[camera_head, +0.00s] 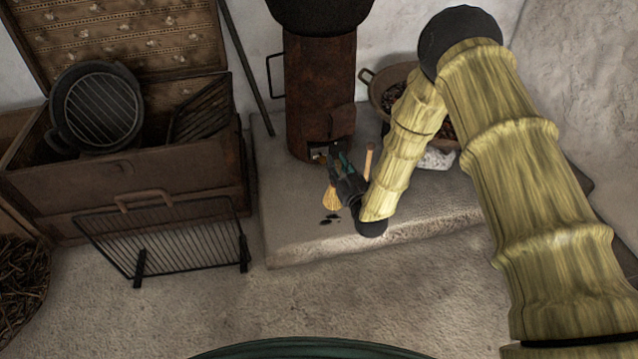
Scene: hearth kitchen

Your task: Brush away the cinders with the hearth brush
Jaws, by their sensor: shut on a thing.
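My gripper (344,176) is at the stone hearth slab, in front of the rusty stove, and is shut on the hearth brush. The brush's light wooden handle (369,160) sticks up to the right of the jaws. Its yellow bristles (331,201) point down on the left, close to the slab. Dark cinders (329,219) lie on the slab just below the bristles, near its front edge. The gripper hides the middle of the brush. I cannot tell whether the bristles touch the stone.
The rusty stove (320,95) stands behind the gripper, with a small opening low at its front. A round basket (385,88) is behind my arm. A wooden chest (125,185) with a grill pan (97,108) and a wire rack (165,240) are left. The slab's front right (430,205) is clear.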

